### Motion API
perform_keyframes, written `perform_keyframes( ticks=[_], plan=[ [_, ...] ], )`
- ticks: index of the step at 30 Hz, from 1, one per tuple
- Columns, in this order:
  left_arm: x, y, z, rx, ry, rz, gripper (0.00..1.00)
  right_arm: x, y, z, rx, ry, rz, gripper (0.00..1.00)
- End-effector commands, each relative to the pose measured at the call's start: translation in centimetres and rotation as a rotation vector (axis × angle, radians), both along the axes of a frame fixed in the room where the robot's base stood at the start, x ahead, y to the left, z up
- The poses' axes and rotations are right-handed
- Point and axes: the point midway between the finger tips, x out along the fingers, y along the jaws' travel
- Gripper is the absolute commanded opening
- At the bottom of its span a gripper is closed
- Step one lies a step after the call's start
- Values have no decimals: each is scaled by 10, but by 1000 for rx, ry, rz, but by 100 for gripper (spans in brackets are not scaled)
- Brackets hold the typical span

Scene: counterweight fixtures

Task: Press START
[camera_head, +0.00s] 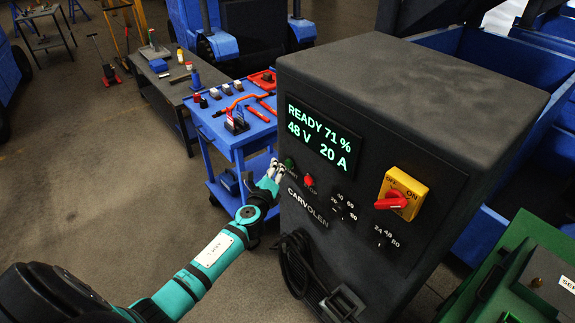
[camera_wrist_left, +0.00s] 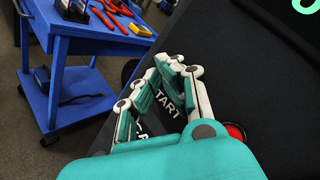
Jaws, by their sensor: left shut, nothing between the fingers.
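The dark charger cabinet (camera_head: 335,215) reads "READY 71 %, 48 V 20 A" on its lit display (camera_head: 320,136). The green START button (camera_head: 289,162) sits below the display, at the left edge of the front panel. The red STOP button (camera_head: 309,181) is to its right; it also shows in the left wrist view (camera_wrist_left: 236,131). My left gripper (camera_head: 276,168) is shut and empty, just left of and below the green button. In the left wrist view its fingers (camera_wrist_left: 172,72) cover the button and part of the START label; I cannot tell whether they touch it.
A yellow switch plate with a red handle (camera_head: 400,194) and small dials are on the right of the panel. A black cable (camera_head: 296,262) hangs below. A blue tool cart (camera_head: 240,138) stands close on the left.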

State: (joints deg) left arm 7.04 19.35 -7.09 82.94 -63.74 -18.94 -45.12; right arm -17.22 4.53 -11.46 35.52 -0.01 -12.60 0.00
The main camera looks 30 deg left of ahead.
Motion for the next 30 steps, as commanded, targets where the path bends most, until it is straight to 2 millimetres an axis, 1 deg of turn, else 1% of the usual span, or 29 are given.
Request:
perform_keyframes(
  ticks=[22,30],
  plan=[
    [0,0,0,0,0,0,0,1,0,0,0,-1,0,41],
    [7,-3,0,0,0,0,0,1,0,-2,0,-1,0,41]
  ],
)
